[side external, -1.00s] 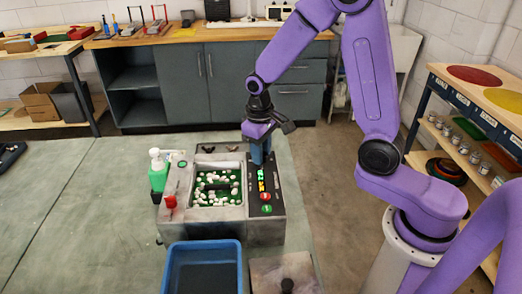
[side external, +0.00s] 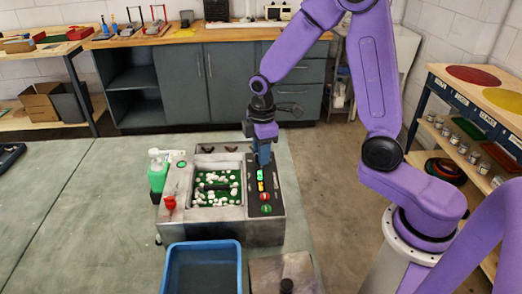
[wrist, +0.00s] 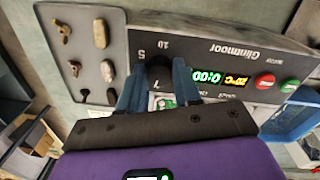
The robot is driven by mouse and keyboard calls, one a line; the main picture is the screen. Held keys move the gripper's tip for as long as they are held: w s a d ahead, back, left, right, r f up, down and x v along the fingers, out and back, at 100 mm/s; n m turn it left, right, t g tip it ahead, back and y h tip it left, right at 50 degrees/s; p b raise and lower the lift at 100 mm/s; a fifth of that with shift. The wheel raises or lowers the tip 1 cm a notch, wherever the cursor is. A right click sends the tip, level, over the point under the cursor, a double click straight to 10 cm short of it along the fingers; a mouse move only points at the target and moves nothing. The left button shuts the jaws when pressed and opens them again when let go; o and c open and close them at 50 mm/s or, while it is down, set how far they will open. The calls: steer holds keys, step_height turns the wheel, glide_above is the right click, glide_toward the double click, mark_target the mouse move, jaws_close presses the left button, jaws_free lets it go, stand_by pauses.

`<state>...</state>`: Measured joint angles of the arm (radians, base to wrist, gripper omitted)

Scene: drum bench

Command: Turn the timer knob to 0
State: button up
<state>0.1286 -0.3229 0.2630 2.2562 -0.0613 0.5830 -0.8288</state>
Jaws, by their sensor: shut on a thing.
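The timer knob (wrist: 159,72) is a dark round knob on the machine's black control panel (wrist: 215,42), with dial numbers such as 5 and 10 around it. In the wrist view, the two blue fingers of my gripper (wrist: 160,88) are shut on the knob, one on each side. The fingers hide part of the dial, and I cannot make out a pointer. A green display (wrist: 207,76) beside it seems to read 0:00. In the side view, my gripper (side external: 263,158) reaches down onto the far end of the panel and hides the knob.
Red (wrist: 265,81) and green (wrist: 289,86) buttons sit along the panel. A blue bin (side external: 203,244) stands in front.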

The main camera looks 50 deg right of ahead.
steer(key=shift+w+n, duration=0.1)
steer(key=shift+n, duration=1.1)
steer(key=o, duration=1.1)
steer(key=shift+c, duration=0.2)
step_height(320, 180, up, 17)
steer(key=s, duration=0.1)
steer(key=shift+r, duration=0.2)
steer(key=shift+a, duration=0.1)
